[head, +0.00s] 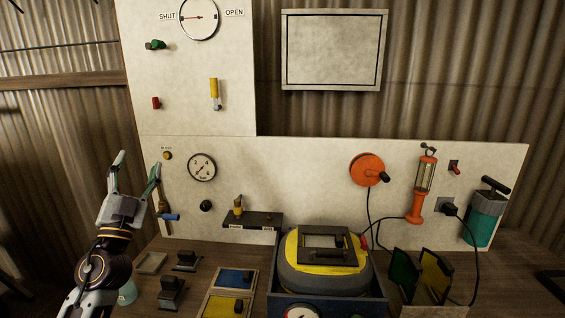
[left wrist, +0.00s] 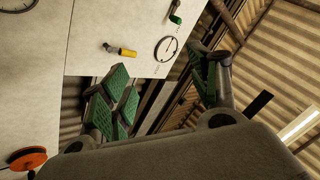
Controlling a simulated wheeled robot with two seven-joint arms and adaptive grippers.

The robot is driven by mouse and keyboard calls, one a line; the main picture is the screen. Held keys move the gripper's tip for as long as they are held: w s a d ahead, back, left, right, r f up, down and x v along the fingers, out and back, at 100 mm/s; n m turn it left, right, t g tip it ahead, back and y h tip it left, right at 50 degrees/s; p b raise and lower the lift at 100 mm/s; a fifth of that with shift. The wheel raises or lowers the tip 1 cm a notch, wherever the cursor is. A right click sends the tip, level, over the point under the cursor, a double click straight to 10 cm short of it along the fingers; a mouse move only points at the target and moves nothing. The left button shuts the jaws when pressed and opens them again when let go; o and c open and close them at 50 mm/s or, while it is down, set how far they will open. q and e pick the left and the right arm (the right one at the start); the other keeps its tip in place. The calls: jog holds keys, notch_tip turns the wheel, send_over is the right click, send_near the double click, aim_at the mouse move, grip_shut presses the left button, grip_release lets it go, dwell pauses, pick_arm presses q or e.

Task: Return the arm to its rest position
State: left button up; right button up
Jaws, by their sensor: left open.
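My left gripper (head: 138,168) is raised at the left of the head view, in front of the left edge of the pale panel. Its fingers point up and stand apart, with nothing between them. In the left wrist view the gripper (left wrist: 165,88) shows green-padded fingers spread wide and empty, with panel edge and corrugated wall behind. My left arm (head: 92,270) rises from the bottom left. My right arm and gripper are not in view.
A blue-handled tool (head: 164,210) hangs on the panel (head: 310,170) close beside the left gripper. Corrugated wall (head: 60,130) lies to the left.

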pick_arm(q)
jog(key=s+f+n+g+y, duration=0.2)
jog(key=f+n+g, duration=0.15)
jog(key=f, duration=0.65)
jog(key=s+a+f+n+g+y, duration=0.1)
jog(key=s+f+n+g+y, duration=0.15)
jog(key=f+g, duration=0.45)
jog(key=s+f+n+g+y, duration=0.1)
jog(key=f+n+g, duration=0.15)
jog(key=f, duration=0.95)
jog(key=s+d+f+m+g+h, duration=0.1)
jog(key=s+d+f+g+h, duration=0.2)
jog(key=s+d+f+g, duration=0.5)
jog(key=s+d+f+m+g+h, duration=0.1)
jog(key=s+d+f+g+h, duration=0.3)
jog(key=s+f, duration=0.85)
jog(key=s+d+f+t, duration=0.1)
jog(key=s+f, duration=0.2)
jog(key=f, duration=3)
jog(key=s+a+f, duration=0.2)
jog(key=s+f, duration=0.7)
jog(key=s, duration=0.2)
jog(key=s+a+f+g+y, duration=0.1)
jog(key=s+f, duration=0.8)
jog(key=s, duration=0.2)
jog(key=shift+a+f, duration=0.3)
jog(key=shift+a, duration=0.1)
